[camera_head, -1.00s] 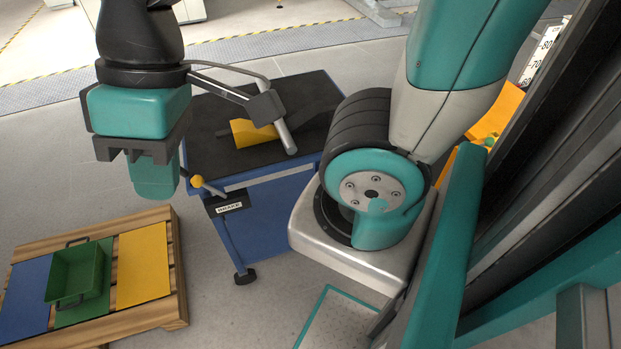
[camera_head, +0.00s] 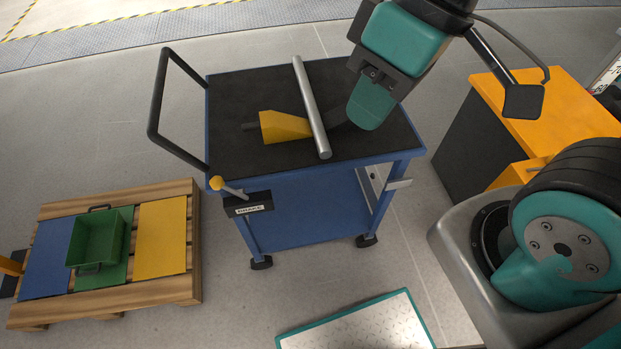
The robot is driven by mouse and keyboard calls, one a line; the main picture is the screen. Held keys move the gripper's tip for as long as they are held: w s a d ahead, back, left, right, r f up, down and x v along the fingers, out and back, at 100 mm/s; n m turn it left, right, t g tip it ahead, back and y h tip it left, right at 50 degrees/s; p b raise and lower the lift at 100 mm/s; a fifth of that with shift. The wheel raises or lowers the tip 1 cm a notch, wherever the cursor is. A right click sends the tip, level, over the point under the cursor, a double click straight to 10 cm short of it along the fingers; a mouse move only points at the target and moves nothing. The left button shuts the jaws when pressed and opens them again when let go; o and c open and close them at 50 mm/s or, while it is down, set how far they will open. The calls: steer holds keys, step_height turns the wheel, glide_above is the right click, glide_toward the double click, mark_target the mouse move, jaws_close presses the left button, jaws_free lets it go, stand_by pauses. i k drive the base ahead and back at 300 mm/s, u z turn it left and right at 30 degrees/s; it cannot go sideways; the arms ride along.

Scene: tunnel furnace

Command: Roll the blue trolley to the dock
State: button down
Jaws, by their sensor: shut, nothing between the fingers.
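The blue trolley (camera_head: 300,206) stands upright in the middle, with a dark top and a black push handle (camera_head: 155,105) at its left. A brake lever with a yellow knob (camera_head: 216,183) and a box marked BRAKE (camera_head: 247,205) are on its near left corner. My gripper (camera_head: 367,114) is a teal end over the right part of the trolley top, shut and empty, apart from the handle and brake lever. Its fingertips are hard to make out. A floor plate with a teal border (camera_head: 362,325) lies in front; I cannot tell whether it is the dock.
A wooden pallet (camera_head: 190,245) with coloured panels and a green bin (camera_head: 97,238) is at the left. An orange and black cabinet (camera_head: 470,148) stands right. Floor lies open behind.

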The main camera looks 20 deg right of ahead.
mark_target(298, 198)
steer(key=k, duration=0.45)
steer(key=u, duration=1.05)
steer(key=i, duration=1.35)
steer(key=z, duration=0.7)
